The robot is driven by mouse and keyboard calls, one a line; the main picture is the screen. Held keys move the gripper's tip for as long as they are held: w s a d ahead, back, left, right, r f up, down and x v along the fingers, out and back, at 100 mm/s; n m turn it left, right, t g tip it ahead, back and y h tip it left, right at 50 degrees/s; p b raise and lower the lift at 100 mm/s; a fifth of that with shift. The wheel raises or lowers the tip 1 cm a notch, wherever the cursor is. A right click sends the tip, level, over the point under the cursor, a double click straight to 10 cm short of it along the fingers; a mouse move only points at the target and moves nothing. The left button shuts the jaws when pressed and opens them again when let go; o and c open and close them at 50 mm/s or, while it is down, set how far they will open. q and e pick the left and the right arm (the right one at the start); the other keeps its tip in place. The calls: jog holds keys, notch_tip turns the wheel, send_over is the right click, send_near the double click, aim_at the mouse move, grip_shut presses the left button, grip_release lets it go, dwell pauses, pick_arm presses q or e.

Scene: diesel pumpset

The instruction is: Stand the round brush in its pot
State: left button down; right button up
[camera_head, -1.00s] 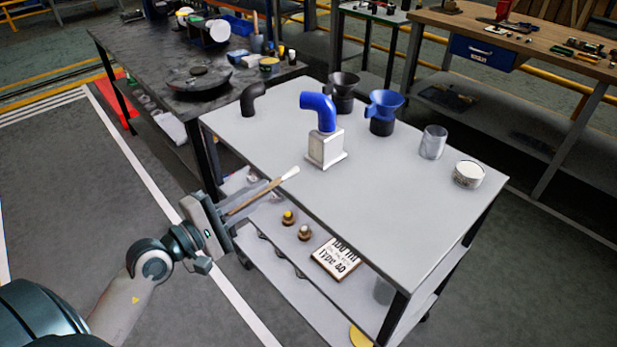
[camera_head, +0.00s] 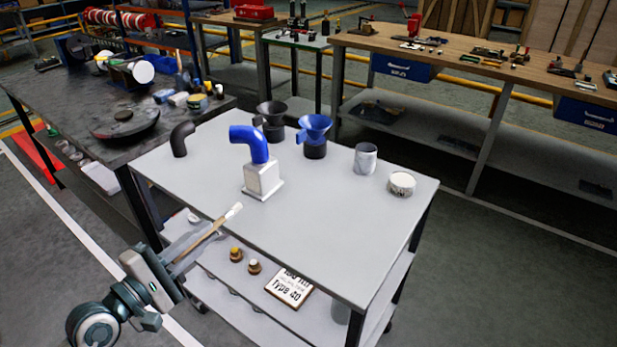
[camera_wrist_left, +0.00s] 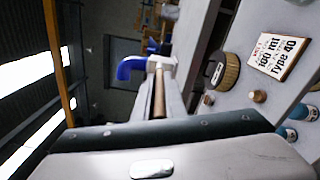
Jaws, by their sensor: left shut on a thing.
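The round brush (camera_head: 213,230) has a thin wooden handle and a pale tip. My left gripper (camera_head: 196,241) is shut on its handle, with the tip pointing up and to the right, over the near left edge of the grey trolley top (camera_head: 310,235). In the left wrist view the brown handle (camera_wrist_left: 158,98) lies between the fingers. A grey cylindrical cup (camera_head: 365,159) stands upright at the trolley's far right, apart from the brush; it looks like the pot. A low white-topped round tin (camera_head: 401,184) stands beside it. My right gripper is not in view.
A blue elbow pipe (camera_head: 249,141) rises from a pale block (camera_head: 262,180) between brush and cup. A black elbow (camera_head: 182,139), a black funnel (camera_head: 270,118) and a blue funnel (camera_head: 315,130) stand behind. A sign (camera_head: 288,289) lies on the lower shelf. The trolley's near right is clear.

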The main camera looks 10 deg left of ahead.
pick_arm(q)
jog(key=d+r+m+g+h+p, duration=0.1)
jog(key=d+h+p, duration=0.1)
jog(key=d, duration=0.9)
jog(key=shift+w+d+r+m, duration=0.15)
jog(key=shift+w+d+m, duration=0.15)
jog(key=shift+w, duration=0.15)
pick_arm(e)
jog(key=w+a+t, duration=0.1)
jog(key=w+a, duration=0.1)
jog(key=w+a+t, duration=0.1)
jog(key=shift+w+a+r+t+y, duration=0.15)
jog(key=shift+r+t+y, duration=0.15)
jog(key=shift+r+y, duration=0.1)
